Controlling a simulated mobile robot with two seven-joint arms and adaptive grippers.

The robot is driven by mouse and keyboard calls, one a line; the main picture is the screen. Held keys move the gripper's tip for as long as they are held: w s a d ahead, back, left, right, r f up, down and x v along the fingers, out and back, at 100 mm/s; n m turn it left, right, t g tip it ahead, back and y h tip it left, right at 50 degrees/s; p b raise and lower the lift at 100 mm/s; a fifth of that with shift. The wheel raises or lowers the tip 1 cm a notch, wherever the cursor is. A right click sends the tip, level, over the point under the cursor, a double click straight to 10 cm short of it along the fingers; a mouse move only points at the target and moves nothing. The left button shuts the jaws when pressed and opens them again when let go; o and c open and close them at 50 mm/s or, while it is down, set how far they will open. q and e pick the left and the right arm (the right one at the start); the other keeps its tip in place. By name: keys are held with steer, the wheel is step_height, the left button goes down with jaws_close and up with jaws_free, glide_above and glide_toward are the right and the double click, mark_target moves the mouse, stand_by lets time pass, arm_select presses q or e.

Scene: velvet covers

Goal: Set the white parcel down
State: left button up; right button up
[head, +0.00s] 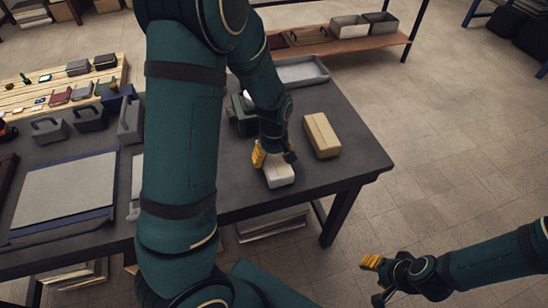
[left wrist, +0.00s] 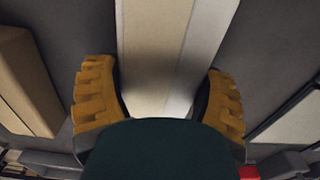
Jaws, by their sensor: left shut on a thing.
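The white parcel (head: 281,174) is at the right part of the dark table, near its front edge. My left gripper (head: 272,156) is shut on it from above, with yellow finger pads on both sides. In the left wrist view the parcel (left wrist: 165,50) runs between the two fingers of the gripper (left wrist: 160,100). Its underside is hidden, so I cannot tell whether it touches the table. My right gripper (head: 377,280) is empty over the floor at the lower right, its fingers apart.
A tan box (head: 321,135) lies just right of the parcel. A grey tray (head: 302,71) is at the table's back. Grey caddies (head: 130,122) and a pale board (head: 68,190) lie to the left. The table's right corner is bare.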

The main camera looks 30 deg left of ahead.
mark_target(274, 156)
arm_select(q)
steer(key=shift+f, duration=0.1)
steer(key=o, duration=1.2)
steer(key=shift+o, duration=0.2)
step_height(274, 156, up, 12)
steer(key=p, duration=0.3)
steer(key=shift+p, duration=0.3)
